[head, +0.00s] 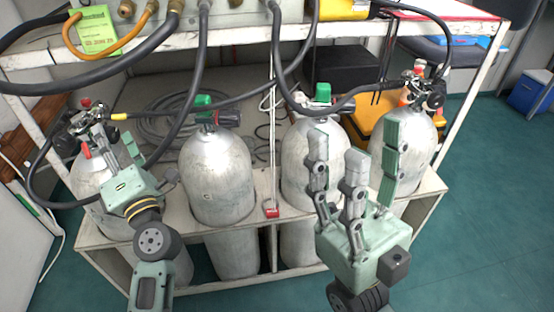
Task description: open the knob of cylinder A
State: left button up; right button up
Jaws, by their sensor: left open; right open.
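Several silver cylinders stand in a pale rack: a far-left one (88,178), a second (217,175), a third (300,175) and a far-right one (410,150). I see no letter marking cylinder A. The far-left cylinder's valve (88,118) has a red knob (86,103) on top and another red part (86,151) lower down. My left gripper (112,142) is open close beside that valve and partly hides it; I cannot tell whether it touches. Green knobs (203,100) (322,92) top the middle cylinders. My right gripper (352,150) is open and empty, fingers up, before the two right-hand cylinders.
Black hoses (190,95) hang from the panel (230,12) above and run to the outer valves. The rack's front rail (255,215) crosses below. A yellow case (372,140) stands behind at right.

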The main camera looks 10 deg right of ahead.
pick_arm(q)
jog(key=s+d+r+m+t+h+p, duration=0.3)
jog(key=s+d+r+m+h+p, duration=0.2)
jog(key=s+r+m+p, duration=0.7)
jog(key=s+d+f+m+g+h+b, duration=0.1)
jog(key=s+d+f+m+h+b, duration=0.1)
jog(key=m, duration=0.6)
jog(key=s+d+f+m+g+h+b, duration=0.1)
jog(key=s+d+f+m+h+b, duration=0.1)
jog(key=f+m+h+b, duration=0.3)
jog(key=d+m+h+b, duration=0.1)
jog(key=m+h, duration=0.1)
jog(key=m, duration=0.2)
jog(key=shift+s+f, duration=0.2)
jog(key=shift+s, duration=0.05)
dwell(0.5)
